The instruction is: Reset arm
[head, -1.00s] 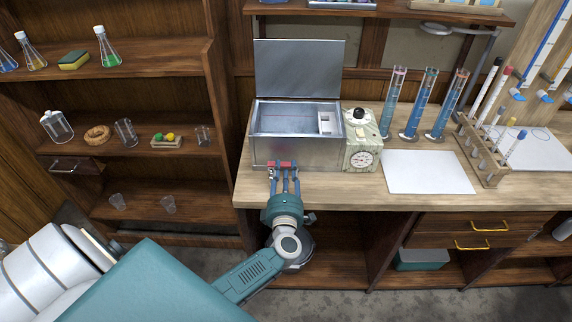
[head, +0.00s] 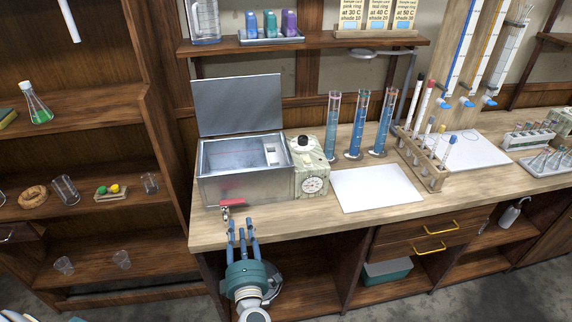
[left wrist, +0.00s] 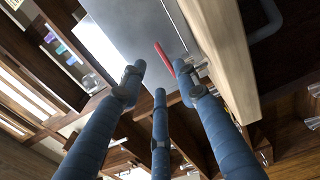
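My left gripper (head: 242,232) has three blue fingers. It is just in front of the bench's front edge, below the red-handled tap (head: 232,202) on the front of a metal bath (head: 240,186). The fingers are spread, with nothing between them. In the left wrist view the gripper (left wrist: 159,78) also shows apart fingertips, and the red handle (left wrist: 162,55) lies beyond them, apart. The bath's lid (head: 238,105) stands open. My right gripper is in neither view.
A dial box (head: 311,182) stands beside the bath, then a white sheet (head: 376,188), several blue-filled cylinders (head: 358,125) and a wooden rack (head: 422,162). A shelf unit (head: 110,235) with glassware is at left. The floor (head: 480,297) in front is clear.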

